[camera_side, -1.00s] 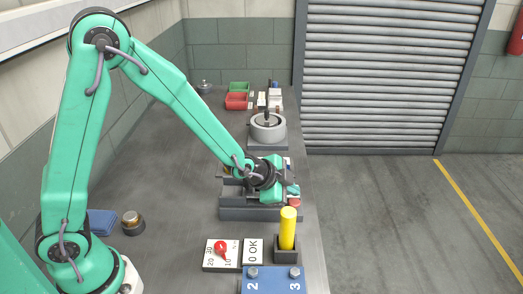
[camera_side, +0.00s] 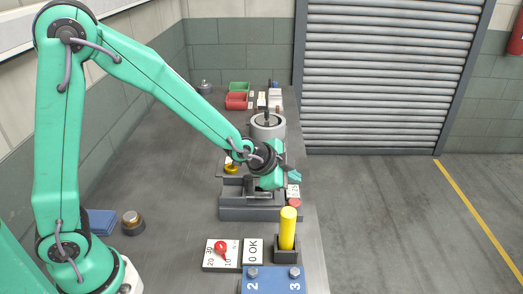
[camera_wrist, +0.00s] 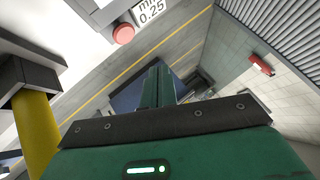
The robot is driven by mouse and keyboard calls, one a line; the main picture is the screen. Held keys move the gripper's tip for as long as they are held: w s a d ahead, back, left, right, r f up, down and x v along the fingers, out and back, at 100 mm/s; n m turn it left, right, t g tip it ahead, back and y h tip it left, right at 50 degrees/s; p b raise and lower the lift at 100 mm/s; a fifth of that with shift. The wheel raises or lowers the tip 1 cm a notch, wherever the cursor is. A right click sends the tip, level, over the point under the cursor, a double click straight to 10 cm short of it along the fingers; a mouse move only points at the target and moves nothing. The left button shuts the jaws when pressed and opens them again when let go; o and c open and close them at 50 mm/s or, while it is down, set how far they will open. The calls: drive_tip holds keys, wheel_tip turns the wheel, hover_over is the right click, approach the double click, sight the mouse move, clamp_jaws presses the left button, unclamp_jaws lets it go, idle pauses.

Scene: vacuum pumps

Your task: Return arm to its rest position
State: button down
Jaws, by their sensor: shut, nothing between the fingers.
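My green arm reaches from the left over the workbench (camera_side: 165,230) in the side view. My gripper (camera_side: 293,175) is at its end, above the far part of the dark grey fixture (camera_side: 262,213). It is empty and touches nothing that I can make out. In the wrist view my gripper (camera_wrist: 157,82) points away from the camera, with its narrow green fingers shut together and nothing between them.
A yellow cylinder (camera_side: 287,228) stands upright in a dark holder. A red-knobbed dial plate (camera_side: 213,261), an OK plate (camera_side: 253,252) and a blue numbered block (camera_side: 272,281) are at the front. A grey round pump part (camera_side: 267,127) and red bin (camera_side: 236,102) are farther back.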

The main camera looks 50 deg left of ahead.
drive_tip(key=shift+r, duration=0.1)
idle(0.3)
drive_tip(key=shift+s+a+r, duration=0.15)
drive_tip(key=shift+r, duration=0.05)
drive_tip(key=s+a+r+n+g, duration=0.1)
drive_tip(key=s+a+r+n, duration=0.2)
drive_tip(key=s, duration=0.5)
drive_tip(key=s+a+r+n+g+y, duration=0.1)
drive_tip(key=s+a+r+n, duration=0.3)
drive_tip(key=s, duration=0.4)
drive_tip(key=s+a+r+n+g+y, duration=0.1)
drive_tip(key=s+a+r+n, duration=0.3)
drive_tip(key=s, duration=0.5)
drive_tip(key=shift+r, duration=0.75)
